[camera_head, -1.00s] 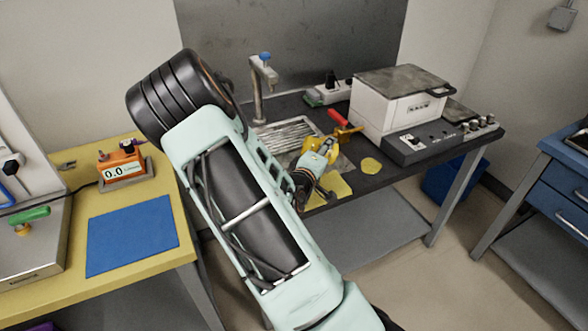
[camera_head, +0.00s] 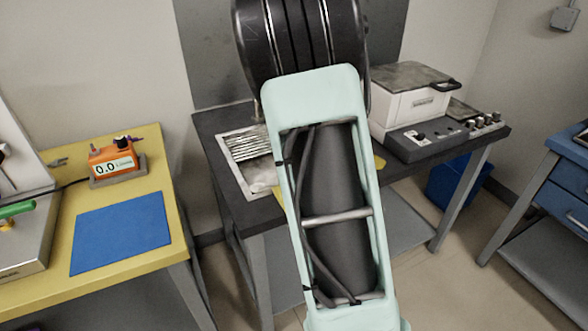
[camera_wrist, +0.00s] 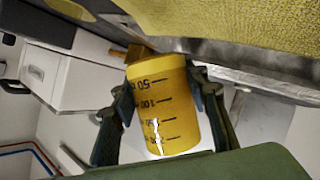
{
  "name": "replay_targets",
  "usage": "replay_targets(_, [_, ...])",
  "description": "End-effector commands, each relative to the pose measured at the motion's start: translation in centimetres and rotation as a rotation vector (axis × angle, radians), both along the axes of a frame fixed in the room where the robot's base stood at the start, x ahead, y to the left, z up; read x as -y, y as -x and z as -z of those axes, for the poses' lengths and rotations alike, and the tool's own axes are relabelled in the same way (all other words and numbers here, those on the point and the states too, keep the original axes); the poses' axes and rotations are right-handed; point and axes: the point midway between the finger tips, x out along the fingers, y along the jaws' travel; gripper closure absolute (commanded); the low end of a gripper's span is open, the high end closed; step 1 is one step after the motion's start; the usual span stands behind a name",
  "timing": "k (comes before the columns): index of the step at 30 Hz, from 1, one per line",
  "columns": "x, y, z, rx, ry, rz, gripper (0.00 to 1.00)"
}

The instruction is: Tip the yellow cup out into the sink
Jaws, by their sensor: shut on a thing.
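The yellow cup (camera_wrist: 165,125) with dark volume marks is in the wrist view, between the two dark fingers of my gripper (camera_wrist: 160,97). The gripper is shut on it, with a finger on each side. A darker yellow projection (camera_wrist: 137,53) shows by the cup's upper end. The wrist picture is strongly rolled, so I cannot tell the cup's true tilt or its contents. The sink (camera_head: 258,184) is beside a ribbed metal drainer (camera_head: 246,146) in the dark worktop. My arm hides the gripper and cup in the head view, and also part of the sink area.
A white machine (camera_head: 405,108) with a control panel stands right of my arm on the dark worktop (camera_head: 215,125). A yellow bench (camera_head: 95,205) at left holds an orange display device (camera_head: 110,160) and a blue mat (camera_head: 122,232). A yellow textured surface (camera_wrist: 240,20) is close in the wrist view.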

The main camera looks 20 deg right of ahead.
Motion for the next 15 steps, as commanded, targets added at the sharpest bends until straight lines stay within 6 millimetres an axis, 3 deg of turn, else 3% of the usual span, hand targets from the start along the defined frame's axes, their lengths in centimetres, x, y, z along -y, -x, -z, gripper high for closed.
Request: replay_targets(15, [1.3, 0.6, 0.8, 0.119, -0.212, 0.001, 0.88])
